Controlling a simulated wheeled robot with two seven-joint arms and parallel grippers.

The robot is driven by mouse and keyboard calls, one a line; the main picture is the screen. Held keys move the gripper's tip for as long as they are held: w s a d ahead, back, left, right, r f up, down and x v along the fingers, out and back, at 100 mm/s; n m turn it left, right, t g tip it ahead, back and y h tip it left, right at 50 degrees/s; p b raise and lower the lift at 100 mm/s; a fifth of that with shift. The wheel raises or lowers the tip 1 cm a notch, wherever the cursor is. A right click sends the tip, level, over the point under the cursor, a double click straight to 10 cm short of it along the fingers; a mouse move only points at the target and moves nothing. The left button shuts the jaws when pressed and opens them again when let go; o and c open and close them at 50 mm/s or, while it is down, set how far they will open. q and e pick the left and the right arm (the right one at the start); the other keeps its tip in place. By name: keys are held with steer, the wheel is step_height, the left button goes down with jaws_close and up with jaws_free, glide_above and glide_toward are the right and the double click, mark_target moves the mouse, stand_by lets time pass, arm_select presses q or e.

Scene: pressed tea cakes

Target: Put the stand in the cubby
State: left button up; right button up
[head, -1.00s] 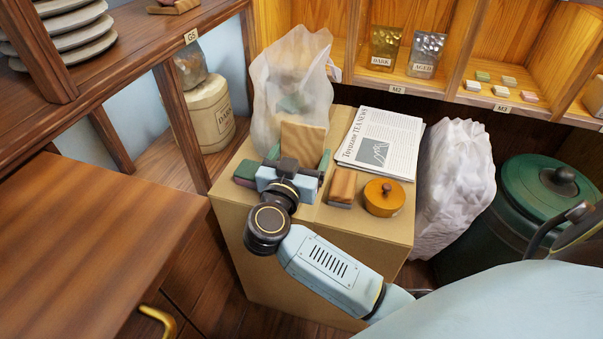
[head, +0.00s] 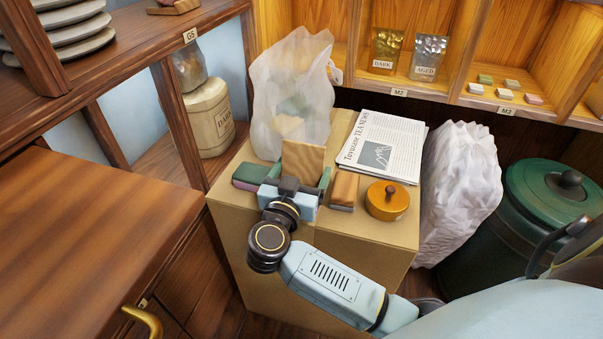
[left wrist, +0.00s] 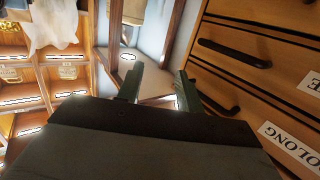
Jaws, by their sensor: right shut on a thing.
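A light wooden piece (head: 302,158), which looks like the stand, is upright between the green fingers of my right gripper (head: 299,183) in the head view. The right gripper is shut on it, over the near part of the cardboard box top (head: 350,222). The gripper body hides the lower part of the piece, so I cannot tell if it touches the box. Wooden cubbies (head: 510,62) with tags stand at the back. My left gripper (left wrist: 160,88) shows in the left wrist view, its fingers apart with nothing between them.
A translucent bag (head: 290,85), a newspaper (head: 382,145), a brown block (head: 344,187), a round orange lidded tin (head: 387,200) and a green-purple block (head: 250,176) crowd the box. A white bag (head: 460,185) and green bin (head: 550,210) stand right. One cubby holds pouches (head: 428,57).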

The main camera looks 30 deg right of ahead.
steer(key=o, duration=0.7)
steer(key=shift+f, duration=0.1)
steer(key=shift+o, duration=1.3)
